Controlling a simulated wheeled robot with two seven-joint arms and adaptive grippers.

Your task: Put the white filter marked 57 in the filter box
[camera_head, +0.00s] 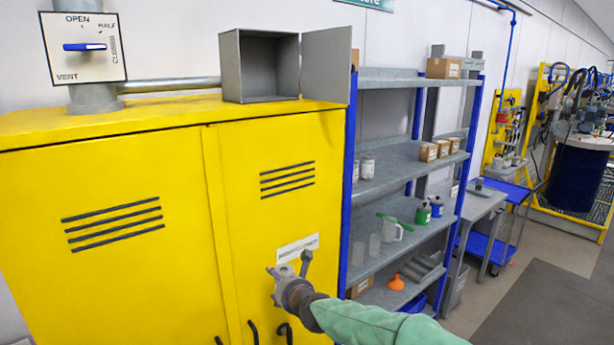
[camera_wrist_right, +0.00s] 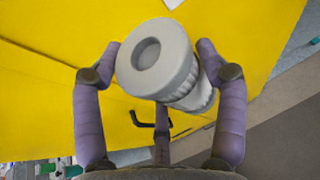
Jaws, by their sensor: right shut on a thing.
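My right gripper (camera_head: 292,280) is in front of the yellow cabinet's right door, below the white label plate. In the right wrist view its fingers (camera_wrist_right: 160,75) are closed around a white filter (camera_wrist_right: 178,88), a ribbed cylinder with a round end cap and a recess in it. No number 57 can be read on it. In the head view the filter is small and mostly lost among the fingers. A grey box (camera_head: 232,66) with its door (camera_head: 327,65) swung open stands on top of the cabinet; it looks empty, and no marking shows on it. My left gripper is out of view.
The yellow cabinet (camera_head: 110,190) fills the left, with dark handles low on its doors. A pipe and vent lever panel (camera_head: 83,65) are at its back left. A grey shelf rack (camera_head: 410,80) with cartons and cans stands to the right. Bare cabinet top lies left of the box.

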